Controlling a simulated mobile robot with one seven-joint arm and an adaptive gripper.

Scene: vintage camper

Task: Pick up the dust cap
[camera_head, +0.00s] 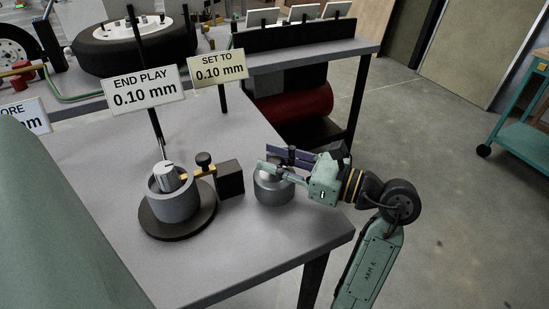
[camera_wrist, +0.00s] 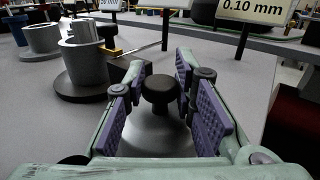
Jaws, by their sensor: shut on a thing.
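The dust cap (camera_head: 271,190) is a grey, rounded metal piece on the grey bench top near its right edge. In the wrist view it shows as a silver dome (camera_wrist: 156,138) with a black knob on top. My gripper (camera_head: 277,165) reaches in from the right just over the cap. In the wrist view its purple-padded fingers (camera_wrist: 160,82) are on either side of the knob, and it is shut on the dust cap. The cap appears to rest on the bench; its far side and part of its top are hidden by the fingers.
Left of the cap stands a grey hub (camera_head: 174,203) on a dark round base, with a dial gauge and a black block (camera_head: 230,179). Signs on posts, including "END PLAY 0.10 mm" (camera_head: 144,90), stand behind. The bench front (camera_head: 270,245) is clear.

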